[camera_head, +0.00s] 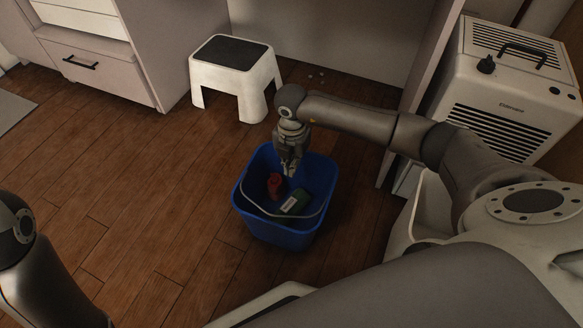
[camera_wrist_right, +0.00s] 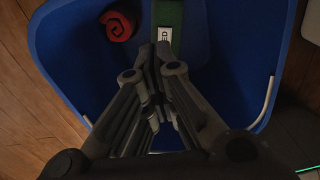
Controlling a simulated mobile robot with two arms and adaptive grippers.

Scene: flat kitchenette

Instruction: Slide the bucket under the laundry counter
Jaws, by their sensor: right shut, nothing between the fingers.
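A blue bucket (camera_head: 272,232) stands upright on the wooden floor in front of me. It holds a rolled red item (camera_head: 275,185) and a green item with a white label (camera_head: 295,202). Its thin wire handle lies down toward the near side. My right gripper (camera_head: 290,172) points down over the bucket's opening, shut and empty. In the right wrist view the gripper (camera_wrist_right: 155,50) is above the bucket's inside, with the red roll (camera_wrist_right: 118,26) and green item (camera_wrist_right: 168,22) beyond it. The laundry counter (camera_head: 325,35) has an open bay at the back. My left gripper is out of view.
A white step stool with a dark top (camera_head: 235,52) stands at the counter's left side, by a drawer cabinet (camera_head: 100,75). A white dehumidifier-like unit (camera_head: 505,90) stands at right beyond a panel. Small pale bits (camera_head: 316,76) lie under the counter. Floor left of the bucket is clear.

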